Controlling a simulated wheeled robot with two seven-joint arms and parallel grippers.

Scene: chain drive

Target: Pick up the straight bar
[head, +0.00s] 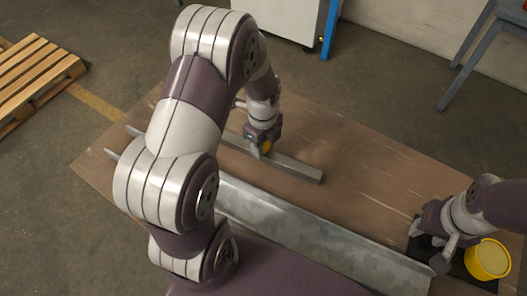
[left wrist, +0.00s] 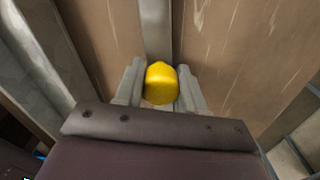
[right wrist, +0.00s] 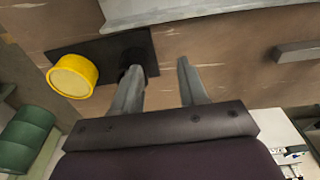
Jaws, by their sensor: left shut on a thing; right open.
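The straight bar (head: 300,171) is a long grey bar along the far part of the brown table. Its near-right stretch shows in the head view, and it runs up the middle of the left wrist view (left wrist: 157,28). My left gripper (head: 264,151) is over its middle, its fingers closed on both sides of a yellow knob (left wrist: 160,84) that appears to be on the bar. I cannot tell whether the bar touches the table. My right gripper (right wrist: 158,74) is open and empty above the table's right end, beside a black mat (right wrist: 72,50).
A yellow cup (head: 488,259) stands on the mat by my right gripper. A wide grey metal beam (head: 320,235) lies along the table's near side. The brown table (head: 370,160) is clear right of the bar. A pallet (head: 35,75) lies on the floor at left.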

